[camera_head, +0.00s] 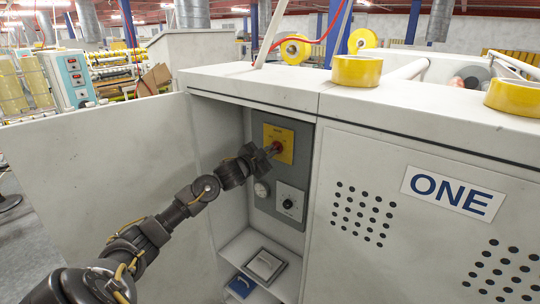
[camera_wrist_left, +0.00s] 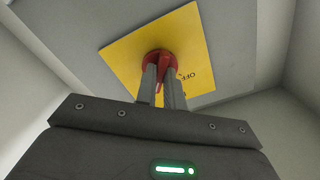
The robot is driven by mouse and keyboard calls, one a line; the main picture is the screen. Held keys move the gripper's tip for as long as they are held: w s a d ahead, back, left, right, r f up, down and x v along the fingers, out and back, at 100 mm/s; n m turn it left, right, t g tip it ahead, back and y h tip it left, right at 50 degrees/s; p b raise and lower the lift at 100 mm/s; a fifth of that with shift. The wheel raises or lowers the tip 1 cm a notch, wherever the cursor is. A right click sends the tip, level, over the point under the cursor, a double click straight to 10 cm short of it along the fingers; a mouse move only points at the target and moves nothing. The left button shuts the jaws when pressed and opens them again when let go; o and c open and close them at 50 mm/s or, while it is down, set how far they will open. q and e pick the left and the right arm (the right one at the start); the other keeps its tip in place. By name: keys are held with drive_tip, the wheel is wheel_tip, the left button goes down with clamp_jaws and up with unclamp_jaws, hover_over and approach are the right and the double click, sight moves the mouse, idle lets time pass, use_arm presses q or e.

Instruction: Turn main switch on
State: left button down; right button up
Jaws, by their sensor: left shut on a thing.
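The main switch (camera_head: 276,148) is a red rotary knob on a yellow plate (camera_head: 285,138), set in a grey panel inside the open cabinet. In the left wrist view the red knob (camera_wrist_left: 158,56) sits on the yellow plate (camera_wrist_left: 194,28), with the word OFF printed to its right. My left gripper (camera_head: 270,151) reaches into the cabinet from the left. In the left wrist view its two fingers (camera_wrist_left: 163,84) are shut on the knob's handle, one on each side. The fingers hide part of the knob and plate. My right gripper is not in view.
Below the switch are a round gauge (camera_head: 262,190) and a black dial (camera_head: 288,203). The open cabinet door (camera_head: 105,165) stands at the left. A perforated panel marked ONE (camera_head: 452,194) is at the right. Yellow tape rolls (camera_head: 357,71) stand on top.

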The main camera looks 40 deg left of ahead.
use_arm(q)
drive_tip(key=shift+m, duration=0.3)
drive_tip(key=c, duration=1.5)
unclamp_jaws()
drive_tip(key=s+b, duration=0.3)
drive_tip(key=s, duration=0.7)
drive_tip(key=shift+s+b, duration=0.4)
drive_tip(key=shift+d, duration=0.1)
